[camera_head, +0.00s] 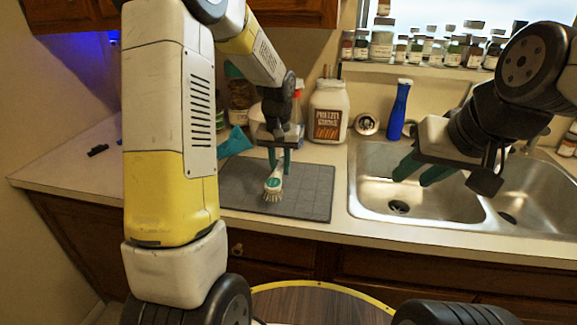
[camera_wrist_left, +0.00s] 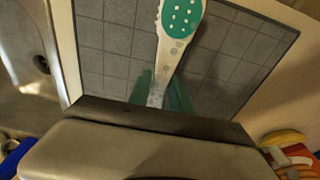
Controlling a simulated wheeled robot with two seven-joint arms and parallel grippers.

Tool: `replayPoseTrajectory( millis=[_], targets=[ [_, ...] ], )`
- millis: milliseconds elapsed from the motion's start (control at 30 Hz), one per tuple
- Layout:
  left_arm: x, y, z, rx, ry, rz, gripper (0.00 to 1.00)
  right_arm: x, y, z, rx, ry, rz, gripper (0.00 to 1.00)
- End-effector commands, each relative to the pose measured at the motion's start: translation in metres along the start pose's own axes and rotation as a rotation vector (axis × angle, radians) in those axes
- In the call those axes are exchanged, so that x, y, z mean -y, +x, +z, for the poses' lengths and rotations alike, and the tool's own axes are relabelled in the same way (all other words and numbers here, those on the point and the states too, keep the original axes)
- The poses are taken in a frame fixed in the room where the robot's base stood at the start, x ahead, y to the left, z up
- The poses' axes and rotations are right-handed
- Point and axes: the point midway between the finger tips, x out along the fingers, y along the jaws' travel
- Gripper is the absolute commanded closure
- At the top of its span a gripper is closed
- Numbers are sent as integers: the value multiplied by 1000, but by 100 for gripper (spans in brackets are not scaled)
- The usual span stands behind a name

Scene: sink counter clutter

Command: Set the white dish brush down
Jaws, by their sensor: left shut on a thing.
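The white dish brush (camera_head: 273,184) has a green oval with white dots on its head. My left gripper (camera_head: 279,168) is shut on its handle, with the bristles pointing down over the grey mat (camera_head: 312,190). Whether the bristles touch the mat I cannot tell. In the left wrist view the brush handle (camera_wrist_left: 168,55) lies between the green fingers of my left gripper (camera_wrist_left: 162,95), and the mat (camera_wrist_left: 105,50) is behind it. My right gripper (camera_head: 411,181) is over the left sink basin, its two green fingers apart and empty.
A double sink (camera_head: 372,207) is right of the mat. A pretzel jar (camera_head: 329,112), a blue bottle (camera_head: 399,110) and other containers stand behind. A teal item (camera_head: 235,143) is at the mat's back left. The mat's right side is clear.

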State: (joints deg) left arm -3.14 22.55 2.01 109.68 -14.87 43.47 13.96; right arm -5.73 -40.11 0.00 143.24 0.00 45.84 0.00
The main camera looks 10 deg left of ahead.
Motion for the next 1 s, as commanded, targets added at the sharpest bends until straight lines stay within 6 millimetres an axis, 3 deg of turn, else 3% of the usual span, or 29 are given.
replayPoseTrajectory(
  millis=[133, 367, 733, 767, 833, 867, 1000],
  targets=[
    [1, 6, -3, 2, 0, 0, 100, 0, 0, 0, 0, 0, 0, 64],
    [0, 35, 1, 2, 0, 0, 100, 0, 0, 0, 0, 0, 0, 64],
    [0, 39, 1, 1, 0, 0, 100, 0, 0, 0, 0, 0, 0, 64],
    [0, 39, 1, 0, 0, 0, 71, 0, 0, 0, 0, 0, 0, 64],
    [0, 39, 1, 0, 0, 0, 58, 0, 0, 0, 0, 0, 0, 64],
    [0, 39, 1, 0, 0, 0, 54, 0, 0, 0, 0, 0, 0, 64],
    [0, 38, 1, 0, 0, 0, 54, 0, 0, 0, 0, 0, 0, 64]
  ],
)
